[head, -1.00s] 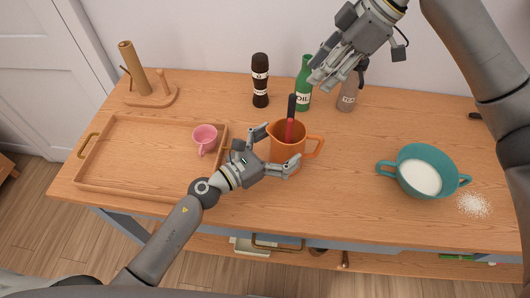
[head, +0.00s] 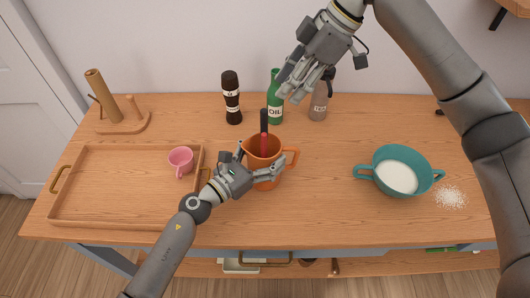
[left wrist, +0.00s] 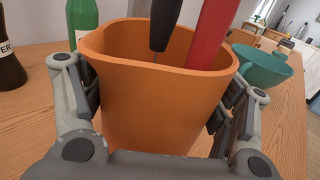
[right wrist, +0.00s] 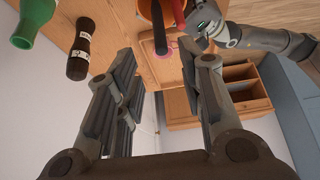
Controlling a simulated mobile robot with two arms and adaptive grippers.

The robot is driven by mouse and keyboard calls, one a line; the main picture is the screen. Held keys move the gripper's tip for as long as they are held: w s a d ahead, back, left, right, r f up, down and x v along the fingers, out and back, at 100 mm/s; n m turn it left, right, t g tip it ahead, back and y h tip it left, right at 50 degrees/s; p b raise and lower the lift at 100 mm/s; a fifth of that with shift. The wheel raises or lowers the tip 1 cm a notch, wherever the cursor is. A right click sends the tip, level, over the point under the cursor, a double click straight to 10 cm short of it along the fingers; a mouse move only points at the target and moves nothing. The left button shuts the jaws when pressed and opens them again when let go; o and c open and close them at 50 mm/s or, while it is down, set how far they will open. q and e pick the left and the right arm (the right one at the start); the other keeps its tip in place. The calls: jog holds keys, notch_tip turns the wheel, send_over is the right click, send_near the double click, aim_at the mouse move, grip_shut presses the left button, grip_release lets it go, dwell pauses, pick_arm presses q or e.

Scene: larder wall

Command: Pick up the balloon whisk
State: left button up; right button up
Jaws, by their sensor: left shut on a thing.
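An orange jug (head: 262,176) stands on the worktop, with a black-handled tool (head: 264,120) and a red-handled tool (head: 263,145) upright in it. Their lower ends are hidden in the jug, and no whisk wires show, so I cannot tell which is the balloon whisk. My left gripper (head: 262,162) is shut on the jug, one finger on each side; the left wrist view shows both fingers against the jug's wall (left wrist: 150,100). My right gripper (head: 289,91) is open and empty, high above the back of the worktop near the green oil bottle. In the right wrist view its fingers (right wrist: 160,95) are apart.
A wooden tray (head: 120,222) with a pink cup (head: 181,160) lies left. A dark mill (head: 231,98), green oil bottle (head: 275,112) and grey bottle (head: 318,108) stand behind the jug. A teal two-handled pot (head: 375,185) and spilled white grains (head: 450,196) are right.

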aim_at(265, 126)
jog(key=shift+o, duration=0.5)
jog(key=shift+a+f, duration=0.15)
jog(key=shift+f, duration=0.1)
jog(key=d+f+m+t+h, duration=0.1)
jog(key=f+m+t, duration=0.2)
jog(key=m+t, duration=0.2)
jog(key=d+f+m+t+h, duration=0.1)
jog(key=f+m+t, duration=0.2)
jog(key=m+t, duration=0.1)
jog(key=s+f+m+t+h, duration=0.1)
jog(key=f+m+t, duration=0.3)
jog(key=m+t, duration=0.1)
jog(key=shift+d+f+m+t, duration=0.1)
jog(key=shift+d+m+t, duration=0.25)
jog(key=shift+m, duration=0.55)
jog(key=s+a+t, duration=0.3)
jog(key=s+a, duration=0.4)
jog(key=s, duration=0.3)
jog(key=shift+y, duration=0.3)
jog(key=w, duration=0.5)
jog(key=shift+w+a+f, duration=0.3)
jog(key=shift+f, duration=0.05)
jog(key=shift+w+a, duration=0.2)
jog(key=shift+w, duration=2.6)
